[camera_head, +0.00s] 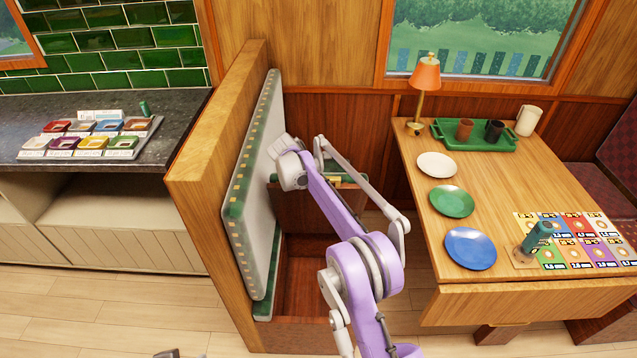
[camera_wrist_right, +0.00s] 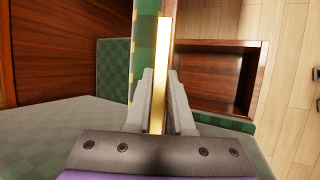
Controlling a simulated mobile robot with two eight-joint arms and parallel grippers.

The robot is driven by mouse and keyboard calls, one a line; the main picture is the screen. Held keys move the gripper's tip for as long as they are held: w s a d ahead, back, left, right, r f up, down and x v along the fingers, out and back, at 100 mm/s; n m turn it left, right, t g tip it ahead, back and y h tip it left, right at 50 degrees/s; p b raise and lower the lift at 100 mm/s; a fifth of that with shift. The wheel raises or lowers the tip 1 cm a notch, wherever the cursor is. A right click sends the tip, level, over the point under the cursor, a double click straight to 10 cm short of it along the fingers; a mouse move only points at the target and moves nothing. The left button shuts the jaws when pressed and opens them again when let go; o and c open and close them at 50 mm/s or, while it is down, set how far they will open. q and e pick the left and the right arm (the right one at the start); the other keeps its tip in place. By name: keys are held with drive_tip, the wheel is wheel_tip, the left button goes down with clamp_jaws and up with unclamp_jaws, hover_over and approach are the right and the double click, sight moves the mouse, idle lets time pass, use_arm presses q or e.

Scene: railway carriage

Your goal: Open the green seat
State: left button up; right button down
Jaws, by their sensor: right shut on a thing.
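The green seat (camera_head: 264,306) is a bench against a wooden partition, with a tall backrest (camera_head: 258,150) edged in green and gold. Its lid (camera_head: 350,183) is raised, and the dark wooden box (camera_head: 305,262) underneath is exposed. In the right wrist view the lid is a green checked panel (camera_wrist_right: 145,35) standing on edge with a gold strip (camera_wrist_right: 161,60). My right gripper (camera_wrist_right: 159,85) is shut on that gold-edged lid. The open box (camera_wrist_right: 215,75) shows to the right of it. In the head view my right arm hides part of the lid. Only a small grey tip, likely my left gripper (camera_head: 167,354), shows at the bottom edge.
A wooden table (camera_head: 480,185) stands to the right with plates, a lamp (camera_head: 425,78), a green tray (camera_head: 474,137) and a game board (camera_head: 570,228). A dark counter (camera_head: 65,180) with small dishes is at left. Floor is clear at front left.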

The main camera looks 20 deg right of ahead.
idle(0.3)
drive_tip(key=c, duration=0.8)
unclamp_jaws()
drive_tip(key=v, duration=1)
drive_tip(key=shift+a+r, duration=0.2)
drive_tip(key=shift+r, duration=0.1)
drive_tip(key=shift+s, duration=0.1)
